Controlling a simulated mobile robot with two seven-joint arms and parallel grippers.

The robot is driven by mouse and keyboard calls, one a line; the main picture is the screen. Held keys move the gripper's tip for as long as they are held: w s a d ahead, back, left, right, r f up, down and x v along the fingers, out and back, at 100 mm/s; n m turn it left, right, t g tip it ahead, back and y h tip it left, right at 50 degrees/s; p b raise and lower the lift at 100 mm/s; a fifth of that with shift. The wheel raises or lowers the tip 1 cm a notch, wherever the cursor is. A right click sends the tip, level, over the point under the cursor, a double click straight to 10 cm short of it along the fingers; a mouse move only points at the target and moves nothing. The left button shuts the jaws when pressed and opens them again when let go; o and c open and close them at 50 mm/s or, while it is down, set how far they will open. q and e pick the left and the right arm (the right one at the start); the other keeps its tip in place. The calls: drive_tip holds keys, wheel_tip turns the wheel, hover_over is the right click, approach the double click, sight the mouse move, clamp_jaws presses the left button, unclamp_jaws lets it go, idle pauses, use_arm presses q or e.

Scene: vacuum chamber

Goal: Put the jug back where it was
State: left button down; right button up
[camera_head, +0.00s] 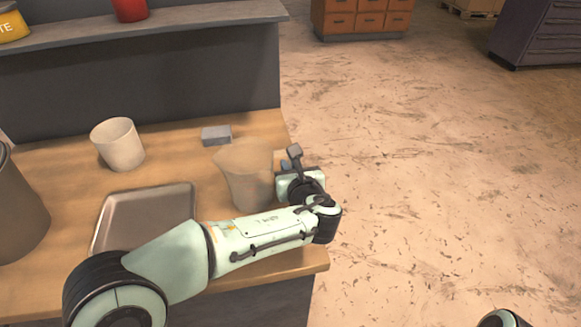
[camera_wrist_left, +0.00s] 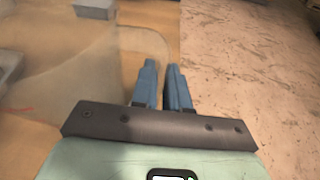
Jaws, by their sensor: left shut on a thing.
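The jug (camera_head: 243,172) is a see-through, tan-tinted vessel, upright near the right end of the wooden bench. My left gripper (camera_head: 282,166) is at its right side, shut on it. In the left wrist view the jug (camera_wrist_left: 112,75) fills the left as a clear curved shape, and the blue fingers of my left gripper (camera_wrist_left: 163,85) are close together at its edge. The exact grip point is hard to make out. I cannot tell whether the jug's base touches the bench. My right gripper is out of view.
On the bench (camera_head: 170,172) are a pale cup (camera_head: 118,144), a small grey block (camera_head: 216,135), a shallow metal tray (camera_head: 145,188) and a large dark vessel (camera_head: 20,210) at far left. A raised shelf (camera_head: 200,24) runs behind. Open floor lies to the right.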

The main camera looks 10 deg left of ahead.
use_arm(q)
drive_tip(key=shift+f, duration=0.2)
drive_tip(key=c, duration=1.1)
unclamp_jaws()
drive_tip(key=shift+r, duration=0.2)
drive_tip(key=shift+s+d+r, duration=0.15)
drive_tip(key=shift+s+r, duration=0.05)
drive_tip(key=p+v, duration=0.2)
drive_tip(key=v, duration=0.9)
drive_tip(key=shift+s, duration=0.25)
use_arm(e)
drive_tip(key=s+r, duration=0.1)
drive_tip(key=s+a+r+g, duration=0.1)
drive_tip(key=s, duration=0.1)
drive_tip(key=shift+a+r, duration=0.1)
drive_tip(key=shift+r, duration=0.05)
